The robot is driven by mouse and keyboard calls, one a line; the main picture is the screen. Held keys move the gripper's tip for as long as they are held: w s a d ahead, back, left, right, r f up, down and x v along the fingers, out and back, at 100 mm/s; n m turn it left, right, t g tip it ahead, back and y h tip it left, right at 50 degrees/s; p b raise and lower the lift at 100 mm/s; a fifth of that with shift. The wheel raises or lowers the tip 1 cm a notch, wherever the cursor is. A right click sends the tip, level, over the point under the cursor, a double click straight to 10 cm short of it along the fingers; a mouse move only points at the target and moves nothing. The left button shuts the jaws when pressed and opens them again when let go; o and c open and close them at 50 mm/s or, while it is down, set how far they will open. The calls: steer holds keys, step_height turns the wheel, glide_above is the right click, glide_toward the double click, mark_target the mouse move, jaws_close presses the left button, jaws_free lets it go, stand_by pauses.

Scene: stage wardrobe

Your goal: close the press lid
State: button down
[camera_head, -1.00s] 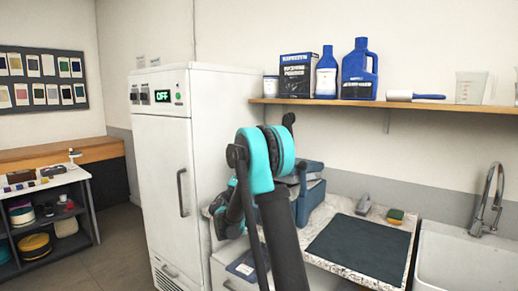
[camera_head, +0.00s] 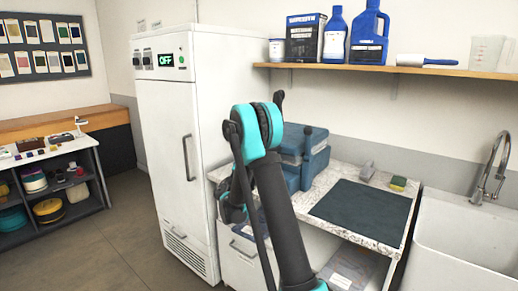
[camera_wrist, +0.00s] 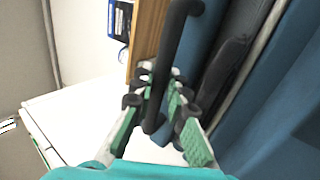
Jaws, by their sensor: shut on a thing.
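The press (camera_head: 313,165) is a blue-grey box-shaped machine on the speckled counter, right of the white cabinet. My arm covers its left side in the head view, so how far its lid stands open is hard to tell. In the wrist view, blue press surfaces (camera_wrist: 285,125) fill the right side. My gripper (camera_wrist: 160,80) is shut on a black bar-like handle (camera_wrist: 176,42), which runs down between the green-padded fingers. The handle's joint with the lid is not clear. My gripper is hidden behind my arm in the head view.
A dark mat (camera_head: 362,213) lies on the counter (camera_head: 335,180), with a sponge (camera_head: 398,183) behind it and a white sink (camera_head: 460,250) to the right. A shelf (camera_head: 400,70) with bottles runs above. The tall white cabinet (camera_head: 165,110) stands close to my arm's left.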

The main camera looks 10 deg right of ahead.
steer(key=c, duration=1.8)
jaws_free()
steer(key=shift+w+d+f, duration=0.1)
steer(key=shift+w+f, duration=0.05)
steer(key=shift+f, duration=0.15)
steer(key=v, duration=1.2)
steer(key=shift+r, duration=0.15)
